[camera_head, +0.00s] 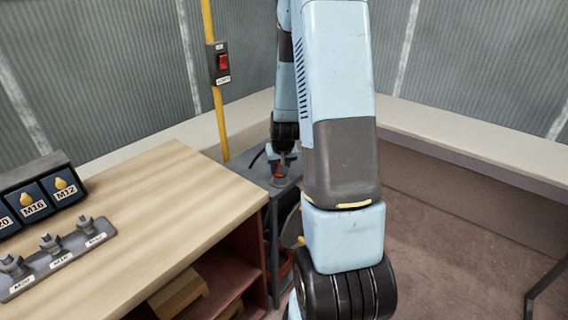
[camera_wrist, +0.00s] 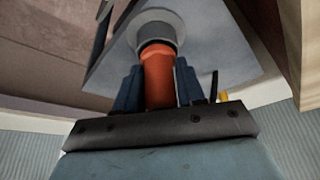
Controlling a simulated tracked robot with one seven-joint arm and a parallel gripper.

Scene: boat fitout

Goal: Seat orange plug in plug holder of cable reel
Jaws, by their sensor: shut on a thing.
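The orange plug (camera_wrist: 158,82) is gripped between the two dark fingers of my gripper (camera_wrist: 160,72) in the wrist view. Its far end is at the round grey plug holder (camera_wrist: 160,28) on a grey plate (camera_wrist: 215,65). The end overlaps the holder's dark opening; how deep it sits I cannot tell. In the head view my gripper (camera_head: 280,160) points down over the grey top (camera_head: 252,170) of the cable reel's stand, with a bit of the orange plug (camera_head: 279,170) showing below it. The reel (camera_head: 292,228) shows partly below, mostly hidden by my arm.
A wooden workbench (camera_head: 150,205) stands close to the left, with labelled bins (camera_head: 40,195) and a rack of bolts (camera_head: 58,258) on it. A yellow pole with a red switch (camera_head: 222,62) rises behind. A pale ledge (camera_head: 470,145) runs along the right wall; the floor there is clear.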

